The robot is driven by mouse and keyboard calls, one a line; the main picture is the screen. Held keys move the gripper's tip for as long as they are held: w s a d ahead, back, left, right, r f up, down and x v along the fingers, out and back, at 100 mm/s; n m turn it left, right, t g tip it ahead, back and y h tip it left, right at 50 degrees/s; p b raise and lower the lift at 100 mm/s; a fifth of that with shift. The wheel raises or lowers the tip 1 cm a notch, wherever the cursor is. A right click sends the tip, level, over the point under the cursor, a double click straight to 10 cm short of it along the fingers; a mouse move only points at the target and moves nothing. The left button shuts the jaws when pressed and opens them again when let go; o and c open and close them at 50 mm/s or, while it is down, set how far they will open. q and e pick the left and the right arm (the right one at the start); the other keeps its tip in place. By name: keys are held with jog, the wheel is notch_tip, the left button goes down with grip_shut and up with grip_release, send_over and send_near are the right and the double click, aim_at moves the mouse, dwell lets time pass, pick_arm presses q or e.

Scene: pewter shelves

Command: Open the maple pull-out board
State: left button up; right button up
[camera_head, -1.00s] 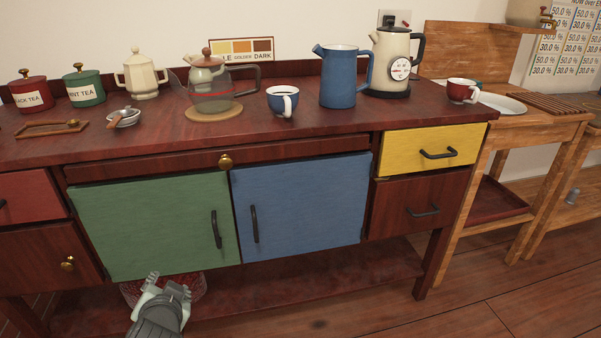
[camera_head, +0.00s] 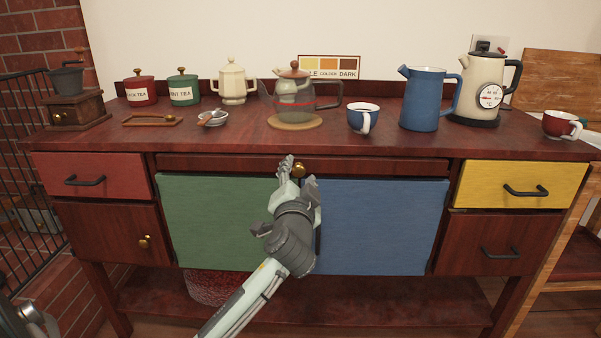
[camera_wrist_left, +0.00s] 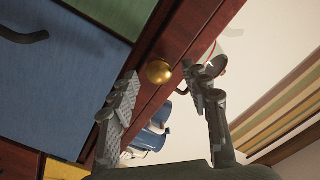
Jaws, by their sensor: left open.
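The pull-out board (camera_head: 400,167) is a thin dark red-brown front just under the countertop, with a round brass knob (camera_head: 299,170) at its middle. It looks flush with the cabinet, so closed. My left gripper (camera_head: 299,177) is open in front of the board, its fingertips around the knob in the picture. In the left wrist view the knob (camera_wrist_left: 159,72) shows between the two open fingers (camera_wrist_left: 162,88), slightly beyond their tips. I cannot tell whether a finger touches it. My right gripper is not in view.
Below the board are a green door (camera_head: 215,220) and a blue door (camera_head: 385,225). A red drawer (camera_head: 115,165) and a yellow drawer (camera_head: 485,185) flank it. On the countertop stand a glass teapot (camera_head: 293,98), a blue-and-white mug (camera_head: 360,117) and a blue jug (camera_head: 424,100).

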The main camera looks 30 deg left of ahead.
pick_arm(q)
jog(key=shift+w+a, duration=0.25)
jog(key=shift+w, duration=0.1)
grip_shut()
